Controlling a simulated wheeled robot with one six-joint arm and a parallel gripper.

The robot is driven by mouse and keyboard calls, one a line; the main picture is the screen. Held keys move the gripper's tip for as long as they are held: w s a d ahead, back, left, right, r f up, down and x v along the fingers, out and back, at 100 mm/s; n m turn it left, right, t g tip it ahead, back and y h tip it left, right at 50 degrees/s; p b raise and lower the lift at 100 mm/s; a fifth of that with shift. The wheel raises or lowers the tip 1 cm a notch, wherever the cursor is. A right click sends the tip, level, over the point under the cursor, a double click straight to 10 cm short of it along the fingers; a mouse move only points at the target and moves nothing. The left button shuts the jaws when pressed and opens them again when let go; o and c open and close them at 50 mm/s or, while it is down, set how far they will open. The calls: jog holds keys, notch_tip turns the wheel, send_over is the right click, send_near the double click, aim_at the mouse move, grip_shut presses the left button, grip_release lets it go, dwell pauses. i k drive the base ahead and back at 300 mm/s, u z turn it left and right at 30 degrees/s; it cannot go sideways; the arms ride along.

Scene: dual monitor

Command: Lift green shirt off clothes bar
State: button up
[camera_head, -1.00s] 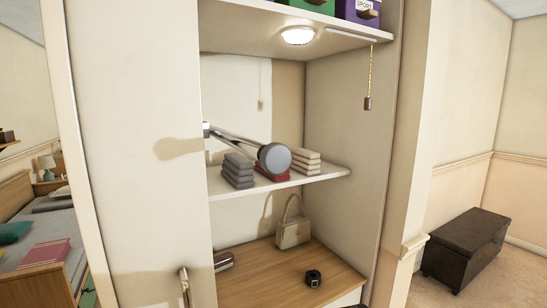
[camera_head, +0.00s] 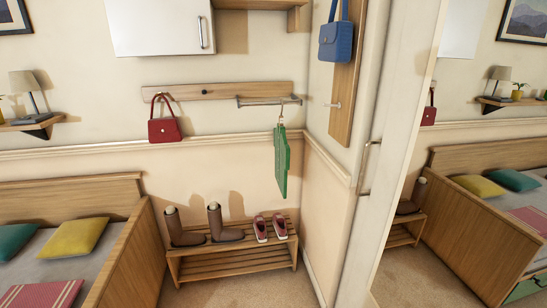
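The green shirt (camera_head: 281,163) hangs edge-on to me in the corner, near the middle of the view. Its hanger hook goes up to the metal clothes bar (camera_head: 268,101), which is fixed to a wooden wall board (camera_head: 215,92). The shirt hangs above the right end of a shoe rack, clear of it. My gripper is not in view.
A wooden shoe rack (camera_head: 230,262) with brown boots (camera_head: 222,225) and pink shoes (camera_head: 270,228) stands below. A red handbag (camera_head: 164,122) hangs left, a blue bag (camera_head: 335,40) upper right. A bed (camera_head: 100,245) is left. A mirrored door (camera_head: 460,170) with a handle stands right.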

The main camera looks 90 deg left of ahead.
aim_at(282, 149)
jog(key=u, duration=3.85)
jog(key=i, duration=3.1)
jog(key=z, duration=1)
jog(key=i, duration=0.25)
jog(key=z, duration=0.1)
